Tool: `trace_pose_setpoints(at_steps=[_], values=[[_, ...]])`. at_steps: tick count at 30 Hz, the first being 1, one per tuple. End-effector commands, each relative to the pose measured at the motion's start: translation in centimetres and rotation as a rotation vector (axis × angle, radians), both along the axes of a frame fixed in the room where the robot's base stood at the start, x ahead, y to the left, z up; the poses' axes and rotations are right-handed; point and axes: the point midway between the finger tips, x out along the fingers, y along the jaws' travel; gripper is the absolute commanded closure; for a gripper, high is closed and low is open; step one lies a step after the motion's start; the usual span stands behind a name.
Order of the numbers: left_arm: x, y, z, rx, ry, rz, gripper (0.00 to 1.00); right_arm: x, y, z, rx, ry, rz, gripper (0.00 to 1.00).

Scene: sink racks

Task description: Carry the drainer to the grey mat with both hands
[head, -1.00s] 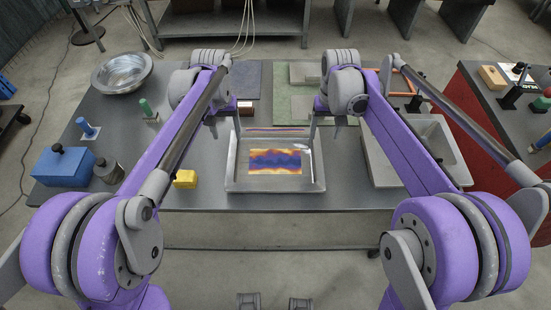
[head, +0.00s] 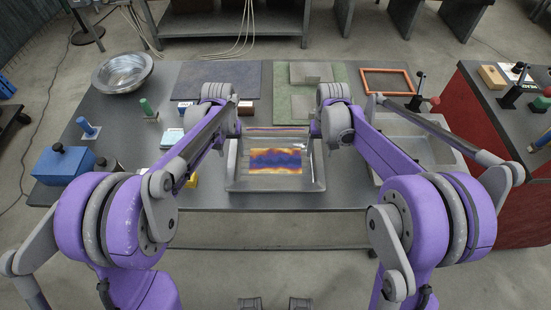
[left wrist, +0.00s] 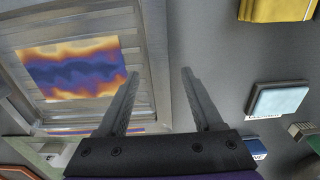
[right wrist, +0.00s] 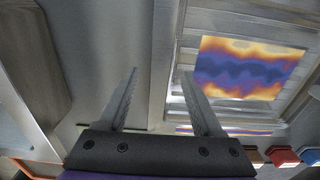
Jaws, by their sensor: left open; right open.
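The drainer (head: 232,178) is a pale grey, shallow rectangular tray with a ribbed floor and a yellow-and-purple patterned panel inside. It stands at the middle of the table's front part. My left gripper (left wrist: 160,75) is open, its fingers either side of the drainer's left wall in the left wrist view. My right gripper (right wrist: 160,73) is open at the drainer's right wall, its fingers likewise either side of the rim. Contact with the walls cannot be told. In the head view the fingertips are mostly hidden by my arms. The grey mat (head: 228,78) lies flat at the back left of centre.
A green mat (head: 284,83) with grey blocks lies right of the grey mat. A sink basin (head: 425,150) and an orange frame (head: 387,70) are to the right. A metal bowl (head: 122,72), blue box (head: 64,165) and small boxes stand left. Small boxes (head: 185,106) sit near the grey mat's front edge.

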Motion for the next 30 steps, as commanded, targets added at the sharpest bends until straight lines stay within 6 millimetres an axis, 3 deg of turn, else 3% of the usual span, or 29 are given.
trace_pose_setpoints(at_steps=[6,15,26,30], values=[[0.0,0.0,-1.4,0.0,0.0,0.0,0.32,0.0,0.0,-1.4,0.0,0.0,0.0,0.32],[0.0,0.0,-1.5,0.0,0.0,0.0,0.34,0.0,0.0,-1.5,0.0,0.0,0.0,0.34],[0.0,0.0,-1.5,0.0,0.0,0.0,0.99,0.0,0.0,-1.5,0.0,0.0,0.0,0.99],[0.0,0.0,-1.5,0.0,0.0,0.0,1.0,0.0,0.0,-1.5,0.0,0.0,0.0,1.0]])
